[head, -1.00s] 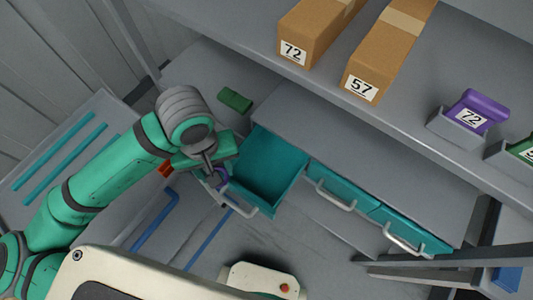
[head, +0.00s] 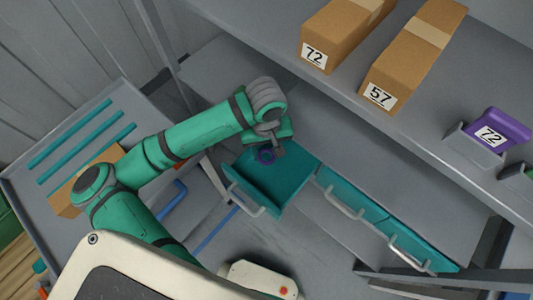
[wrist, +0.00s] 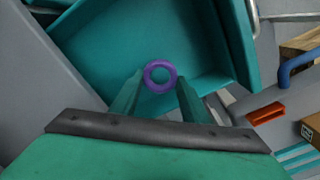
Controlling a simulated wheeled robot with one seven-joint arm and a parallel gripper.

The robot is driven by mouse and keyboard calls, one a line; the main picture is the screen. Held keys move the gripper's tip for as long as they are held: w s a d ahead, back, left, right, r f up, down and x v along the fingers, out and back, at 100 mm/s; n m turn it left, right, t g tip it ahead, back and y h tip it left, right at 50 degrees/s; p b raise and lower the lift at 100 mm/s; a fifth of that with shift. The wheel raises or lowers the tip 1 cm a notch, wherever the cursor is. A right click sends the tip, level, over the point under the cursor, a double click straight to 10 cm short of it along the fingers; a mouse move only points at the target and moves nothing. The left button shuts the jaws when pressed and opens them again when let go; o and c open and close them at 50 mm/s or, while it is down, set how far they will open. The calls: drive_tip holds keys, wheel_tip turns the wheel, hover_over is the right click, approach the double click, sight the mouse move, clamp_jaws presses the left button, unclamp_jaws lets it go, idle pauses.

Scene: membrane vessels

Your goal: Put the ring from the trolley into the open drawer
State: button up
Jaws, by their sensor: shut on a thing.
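A purple ring (wrist: 147,78) is held between the two fingertips of my gripper (wrist: 159,83) in the wrist view. In the head view the ring (head: 265,155) shows just below my gripper (head: 264,148), over the open teal drawer (head: 288,187). The drawer's teal floor (wrist: 110,40) lies behind the ring in the wrist view. The ring appears to be above the floor; the exact height is hard to tell. My gripper is shut on the ring.
Two closed teal drawers (head: 345,192) with handles are right of the open one. A shelf above holds cardboard boxes (head: 345,30) and a purple bin (head: 495,130). The trolley (head: 40,185) with teal strips and a box (head: 75,190) stands at left.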

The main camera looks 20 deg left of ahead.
sight(266, 156)
drive_tip(key=shift+f, duration=1.65)
drive_tip(key=shift+f, duration=0.1)
drive_tip(key=o, duration=1)
wheel_tip(266, 156, up, 12)
drive_tip(key=shift+w, duration=0.1)
